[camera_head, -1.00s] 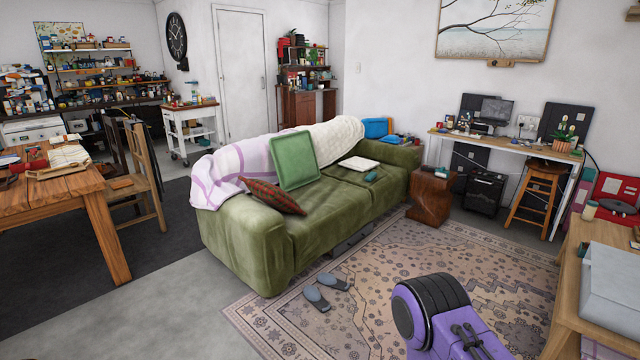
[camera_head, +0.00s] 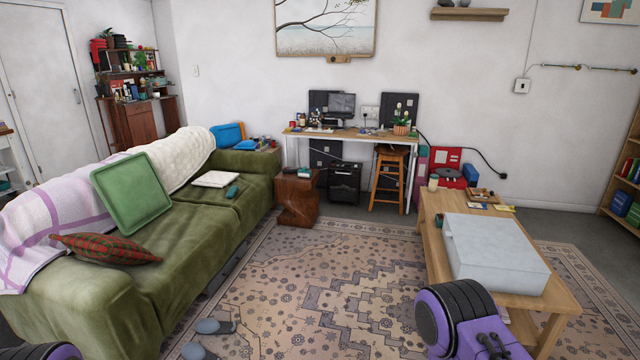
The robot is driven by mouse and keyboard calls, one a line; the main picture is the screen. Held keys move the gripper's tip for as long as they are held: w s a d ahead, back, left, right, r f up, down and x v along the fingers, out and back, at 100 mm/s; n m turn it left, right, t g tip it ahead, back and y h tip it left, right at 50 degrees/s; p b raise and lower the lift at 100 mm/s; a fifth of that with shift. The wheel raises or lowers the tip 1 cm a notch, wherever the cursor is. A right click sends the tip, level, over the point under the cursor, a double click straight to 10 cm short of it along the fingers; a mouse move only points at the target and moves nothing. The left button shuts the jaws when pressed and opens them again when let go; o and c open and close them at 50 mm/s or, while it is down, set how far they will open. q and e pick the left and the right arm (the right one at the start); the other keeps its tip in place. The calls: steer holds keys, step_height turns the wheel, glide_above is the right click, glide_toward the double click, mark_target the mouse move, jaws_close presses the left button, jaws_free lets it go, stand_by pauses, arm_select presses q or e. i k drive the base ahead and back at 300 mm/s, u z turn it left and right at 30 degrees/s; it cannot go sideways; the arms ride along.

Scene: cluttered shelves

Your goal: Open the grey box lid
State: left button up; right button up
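The grey box (camera_head: 495,252) lies on a low wooden table (camera_head: 560,297) at the right of the head view. It is wide and flat, and its top looks closed. A purple and black part of my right arm shows at the bottom, just left of and nearer than the table. A small purple and black part of my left arm shows at the bottom left corner. Neither gripper's fingers are in view.
A green sofa (camera_head: 190,225) stands at the left, with a patterned rug (camera_head: 330,280) giving free floor in the middle. A wooden side table (camera_head: 297,198), a desk (camera_head: 350,135) and a stool (camera_head: 388,182) stand at the back. A cup (camera_head: 433,184) and small items share the low table.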

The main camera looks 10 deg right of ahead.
mark_target(498, 243)
steer(key=z, duration=0.75)
steer(key=i, duration=2.95)
steer(key=z, duration=0.85)
steer(key=i, duration=0.6)
steer(key=z, duration=0.45)
